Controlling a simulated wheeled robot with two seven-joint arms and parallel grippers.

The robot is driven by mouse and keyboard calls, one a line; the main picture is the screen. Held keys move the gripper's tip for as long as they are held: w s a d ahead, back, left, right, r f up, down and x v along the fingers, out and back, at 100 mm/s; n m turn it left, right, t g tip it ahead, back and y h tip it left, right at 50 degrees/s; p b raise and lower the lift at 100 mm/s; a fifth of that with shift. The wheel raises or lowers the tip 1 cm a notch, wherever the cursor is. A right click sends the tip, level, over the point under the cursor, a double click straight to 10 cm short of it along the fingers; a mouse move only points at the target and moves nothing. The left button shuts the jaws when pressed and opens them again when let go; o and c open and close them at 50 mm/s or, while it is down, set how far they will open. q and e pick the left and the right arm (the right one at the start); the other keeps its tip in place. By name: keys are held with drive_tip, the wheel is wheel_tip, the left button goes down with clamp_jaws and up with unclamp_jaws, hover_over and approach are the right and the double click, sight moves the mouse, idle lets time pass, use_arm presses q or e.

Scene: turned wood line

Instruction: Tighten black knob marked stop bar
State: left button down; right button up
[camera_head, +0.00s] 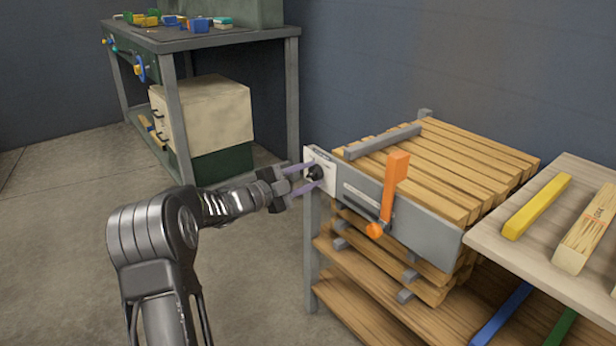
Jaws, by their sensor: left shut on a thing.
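The black knob (314,173) sits on a white plate (322,158) at the left end of the grey front rail (430,219) of the wood rack. Any lettering on the plate is too small to read. My left gripper (309,179) reaches in from the left with its fingers either side of the knob, shut on it. The fingers partly cover the knob. My right gripper is not in view.
An orange lever (391,189) stands out from the rail, right of the knob. Wooden slats (450,160) lie stacked behind it. A side table (557,207) with a yellow bar (537,206) is at right. A workbench (205,40) stands at back left. The floor at left is clear.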

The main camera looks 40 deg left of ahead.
use_arm(q)
drive_tip(key=c, duration=0.9)
unclamp_jaws()
drive_tip(key=shift+s, duration=0.1)
drive_tip(key=p+v, duration=0.2)
drive_tip(key=v, duration=0.5)
drive_tip(key=shift+s, duration=0.3)
drive_tip(key=shift+a, duration=0.15)
